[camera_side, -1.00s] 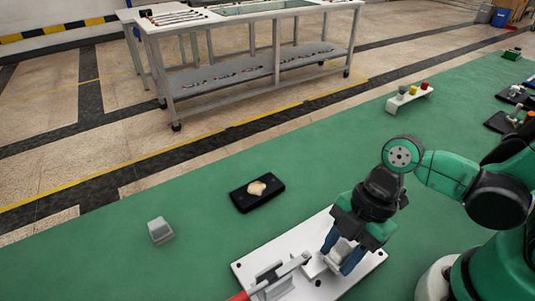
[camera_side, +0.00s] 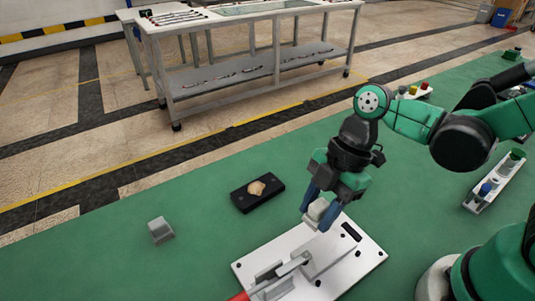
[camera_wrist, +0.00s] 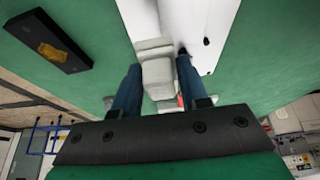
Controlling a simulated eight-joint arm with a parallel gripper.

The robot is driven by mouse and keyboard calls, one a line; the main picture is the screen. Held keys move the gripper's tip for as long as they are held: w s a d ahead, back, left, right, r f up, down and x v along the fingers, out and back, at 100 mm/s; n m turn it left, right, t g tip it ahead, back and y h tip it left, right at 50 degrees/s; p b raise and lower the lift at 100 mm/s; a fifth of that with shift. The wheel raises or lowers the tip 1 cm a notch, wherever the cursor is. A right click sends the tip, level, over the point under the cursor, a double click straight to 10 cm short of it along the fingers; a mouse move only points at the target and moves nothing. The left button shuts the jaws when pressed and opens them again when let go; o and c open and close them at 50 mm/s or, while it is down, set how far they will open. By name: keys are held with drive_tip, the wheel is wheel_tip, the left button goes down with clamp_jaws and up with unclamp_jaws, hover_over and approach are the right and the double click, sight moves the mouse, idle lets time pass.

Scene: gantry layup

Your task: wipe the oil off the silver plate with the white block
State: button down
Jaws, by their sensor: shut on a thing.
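My gripper (camera_side: 319,217) is shut on the white block (camera_side: 317,208), with its blue fingers on either side. It holds the block over the far edge of the white board. The wrist view also shows the block (camera_wrist: 156,70) between the fingers. A pale silver-grey plate (camera_side: 322,255) lies on the white board, beside a grey clamp (camera_side: 275,278) with a red handle. I cannot make out oil on this plate. A black slab (camera_side: 246,200) with a tan patch (camera_side: 257,188) lies on the green surface left of my gripper.
The white board (camera_side: 368,258) has a dark rectangle near its far right corner. A grey block (camera_side: 160,231) stands far left. Racks with coloured pieces (camera_side: 490,190) stand at right. Green surface is free between the grey block and the black slab.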

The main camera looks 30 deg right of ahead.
drive_tip(key=shift+r, duration=2.1)
